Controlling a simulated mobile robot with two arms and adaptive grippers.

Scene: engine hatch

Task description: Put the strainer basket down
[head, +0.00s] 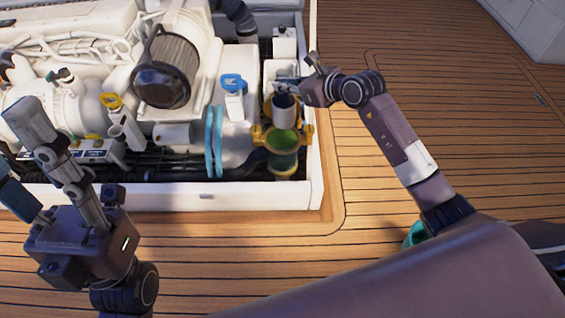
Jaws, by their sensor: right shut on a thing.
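My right gripper (290,84) is over the right end of the engine hatch, shut on the strainer basket (284,106). The basket is a small grey cylinder with a dark top opening, and its upper part is partly hidden by the gripper. It appears above the strainer housing (284,141), which is open with green inside and has brass-coloured lugs at its sides. I cannot tell whether the basket's lower end touches the housing. My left gripper (17,150) is at the lower left, its fingers spread and nothing visible between them.
The white hatch rim (205,196) surrounds the engine. A yellow-handled part (112,101), a blue-handled valve (234,85) and blue hoops (214,142) stand left of the housing. A teal container (414,235) is mostly hidden behind my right arm. The wooden deck (480,130) at right is clear.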

